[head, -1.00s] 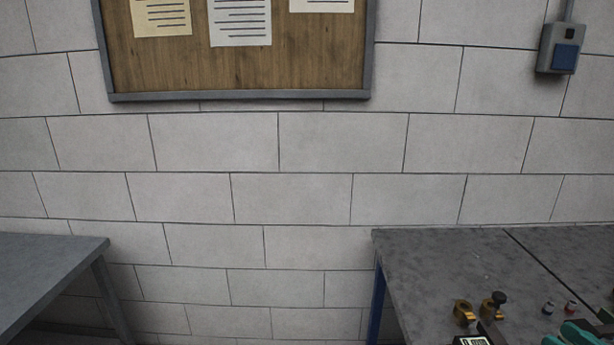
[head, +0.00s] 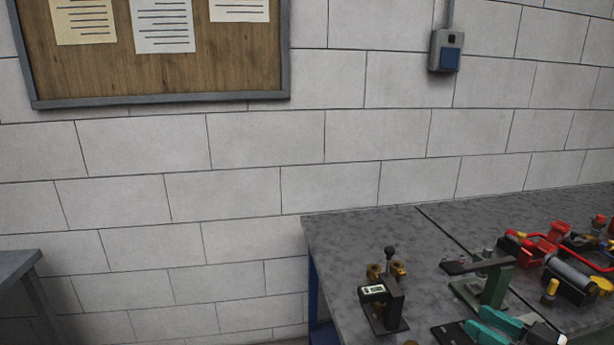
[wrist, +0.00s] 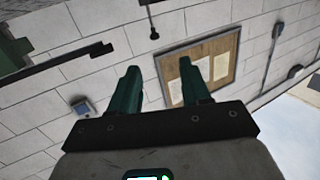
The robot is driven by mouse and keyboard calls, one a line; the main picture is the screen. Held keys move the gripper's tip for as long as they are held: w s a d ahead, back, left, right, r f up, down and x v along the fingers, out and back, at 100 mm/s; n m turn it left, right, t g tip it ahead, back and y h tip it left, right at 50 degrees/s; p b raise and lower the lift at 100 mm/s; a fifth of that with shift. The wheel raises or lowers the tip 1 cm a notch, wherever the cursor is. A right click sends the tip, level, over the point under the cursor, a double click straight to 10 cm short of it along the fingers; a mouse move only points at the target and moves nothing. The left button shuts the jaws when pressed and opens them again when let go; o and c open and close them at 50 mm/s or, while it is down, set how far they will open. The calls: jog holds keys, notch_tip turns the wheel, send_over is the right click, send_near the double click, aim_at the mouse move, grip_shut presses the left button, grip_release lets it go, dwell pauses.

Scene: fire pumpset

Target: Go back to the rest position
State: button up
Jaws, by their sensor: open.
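My gripper (wrist: 161,88) shows in the wrist view with its two dark teal fingers spread apart and nothing between them. Teal parts that look like its fingers (head: 500,326) also show at the bottom right of the head view, over the front of the grey workbench (head: 345,235). The rest of my arm is out of the head view. In the wrist view, the picture is turned over, and the wall and notice board (wrist: 229,62) lie beyond the fingers.
On the bench, a small gauge stand (head: 391,305) with a display and brass pieces stands left of a green stand with a dark bar (head: 490,288). Red pump parts (head: 545,245) lie at right. Another table (head: 18,265) stands at left, with a gap between.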

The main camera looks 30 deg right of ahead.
jog(key=s+a+f+g+y, duration=0.1)
jog(key=s+a+f+g, duration=0.1)
jog(key=a+f+g, duration=1.05)
jog(key=s+a+f+g+h, duration=0.1)
jog(key=s+a+f, duration=0.3)
jog(key=s+f, duration=0.1)
jog(key=s+a+f+m+g+h, duration=0.1)
jog(key=s+a+f+g+h, duration=0.1)
jog(key=s+a+f, duration=0.2)
jog(key=s+f, duration=0.2)
jog(key=s, duration=0.2)
jog(key=shift+s+f+m+h, duration=0.25)
jog(key=shift+s+m+h, duration=0.05)
jog(key=shift+g, duration=0.25)
